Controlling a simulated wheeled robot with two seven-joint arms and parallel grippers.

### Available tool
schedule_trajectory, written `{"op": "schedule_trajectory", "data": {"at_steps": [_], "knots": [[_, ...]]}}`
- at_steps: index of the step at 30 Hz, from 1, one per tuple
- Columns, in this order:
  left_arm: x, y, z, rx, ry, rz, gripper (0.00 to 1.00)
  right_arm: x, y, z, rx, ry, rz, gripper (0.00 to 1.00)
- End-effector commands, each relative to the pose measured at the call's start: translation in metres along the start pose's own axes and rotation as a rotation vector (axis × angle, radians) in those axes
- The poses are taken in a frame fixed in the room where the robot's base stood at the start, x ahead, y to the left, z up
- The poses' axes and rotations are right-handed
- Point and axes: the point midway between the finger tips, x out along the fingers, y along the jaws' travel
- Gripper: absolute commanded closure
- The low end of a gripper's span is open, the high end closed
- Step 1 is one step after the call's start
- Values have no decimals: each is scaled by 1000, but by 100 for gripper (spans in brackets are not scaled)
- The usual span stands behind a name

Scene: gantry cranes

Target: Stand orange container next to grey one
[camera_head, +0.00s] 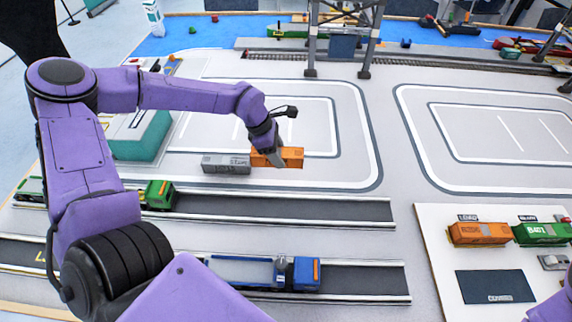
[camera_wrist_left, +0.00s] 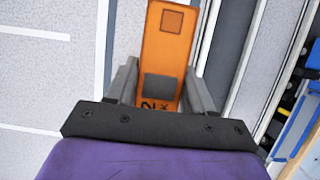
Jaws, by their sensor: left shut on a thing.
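The orange container (camera_head: 291,157) is at the right end of the grey container (camera_head: 226,164), on the marked yard floor. The two lie roughly end to end; I cannot tell whether they touch or whether the orange one rests fully on the floor. My left gripper (camera_head: 273,161) is shut on the orange container from above. In the left wrist view the orange container (camera_wrist_left: 168,45) lies between the two fingers (camera_wrist_left: 158,92), with a dark patch on its top. The grey container cannot be made out there. My right gripper is out of view.
A green truck (camera_head: 158,194) and a blue truck (camera_head: 265,271) stand on the front lanes. A white board (camera_head: 440,270) at right holds another orange container (camera_head: 480,232) and a green container (camera_head: 542,233). A gantry crane (camera_head: 370,45) stands behind. The yard right of the containers is clear.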

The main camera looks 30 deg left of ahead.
Motion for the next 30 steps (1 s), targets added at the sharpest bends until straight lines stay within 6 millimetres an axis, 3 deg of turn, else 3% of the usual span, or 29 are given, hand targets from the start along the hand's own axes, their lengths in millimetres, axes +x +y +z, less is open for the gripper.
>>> {"op": "schedule_trajectory", "data": {"at_steps": [3, 12, 24, 25, 27, 30], "knots": [[24, 11, 4, 2, 5, 0, 83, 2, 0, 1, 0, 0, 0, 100], [62, 20, -1, 0, 1, 0, 83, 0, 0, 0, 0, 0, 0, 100], [73, 20, -5, 2, -1, 3, 83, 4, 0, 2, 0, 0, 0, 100], [72, 20, -5, 2, -1, 3, 45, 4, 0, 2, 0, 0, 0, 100], [71, 20, -4, 2, -1, 3, 22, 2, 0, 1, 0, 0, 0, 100], [71, 20, -4, 1, -1, 2, 22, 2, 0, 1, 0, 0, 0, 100]]}}
